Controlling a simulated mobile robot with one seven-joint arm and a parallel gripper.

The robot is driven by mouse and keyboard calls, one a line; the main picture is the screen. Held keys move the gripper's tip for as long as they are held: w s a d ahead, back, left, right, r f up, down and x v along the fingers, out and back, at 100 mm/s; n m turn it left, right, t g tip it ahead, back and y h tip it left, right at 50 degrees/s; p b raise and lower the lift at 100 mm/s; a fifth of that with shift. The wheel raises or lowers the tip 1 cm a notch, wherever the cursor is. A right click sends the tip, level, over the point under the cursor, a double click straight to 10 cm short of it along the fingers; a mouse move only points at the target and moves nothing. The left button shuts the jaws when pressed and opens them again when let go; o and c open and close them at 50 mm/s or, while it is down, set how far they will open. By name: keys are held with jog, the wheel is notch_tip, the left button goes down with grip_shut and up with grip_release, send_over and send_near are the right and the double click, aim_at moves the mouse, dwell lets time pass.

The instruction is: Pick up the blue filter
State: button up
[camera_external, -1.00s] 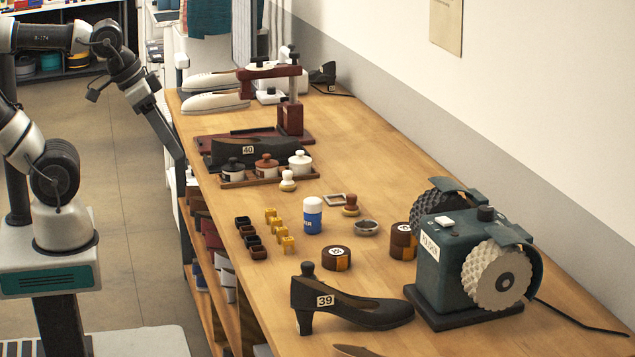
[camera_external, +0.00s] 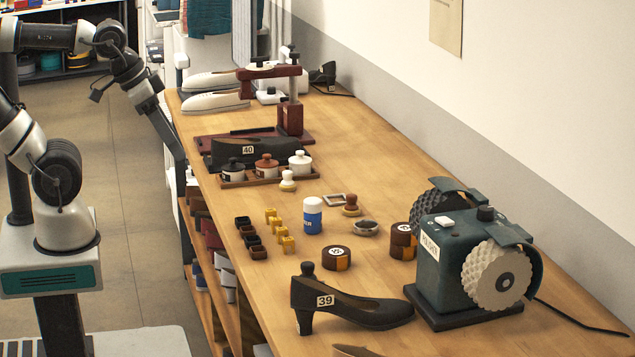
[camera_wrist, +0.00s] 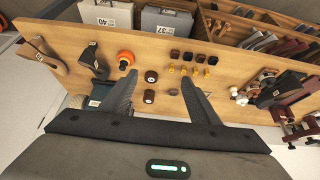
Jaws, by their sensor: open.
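I see no thing that is clearly a filter. The one small blue thing standing on the bench is a blue bottle with a white cap (camera_external: 312,216), upright between the yellow blocks and the brown tins. Its label is only partly readable. I cannot make it out surely in the wrist view. My gripper (camera_wrist: 163,92) is open and empty, its two dark fingers spread wide above the bench. In the external view my arm's dark end hangs by the bench's left edge, apart from the bottle, and the fingers are not clear there.
Around the bottle are yellow blocks (camera_external: 275,222), a brown tin (camera_external: 336,258), stacked tins (camera_external: 403,242) and a small dish (camera_external: 366,228). A black shoe (camera_external: 350,308) and a green polishing machine (camera_external: 445,265) stand nearer.

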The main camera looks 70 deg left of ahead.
jog(key=g+b, duration=0.1)
jog(key=b, duration=0.6)
send_over(313, 213)
jog(key=s+a, duration=0.2)
jog(key=s, duration=0.4)
notch_tip(313, 213, down, 11)
jog(key=b+x, duration=0.2)
jog(key=x, duration=0.9)
jog(key=shift+a+f, duration=0.1)
jog(key=shift+f, duration=0.05)
jog(key=shift+b+x, duration=0.6)
jog(key=shift+x, duration=2.55)
jog(key=shift+s, duration=0.1)
jog(key=c, duration=1.2)
jog(key=shift+o, duration=0.2)
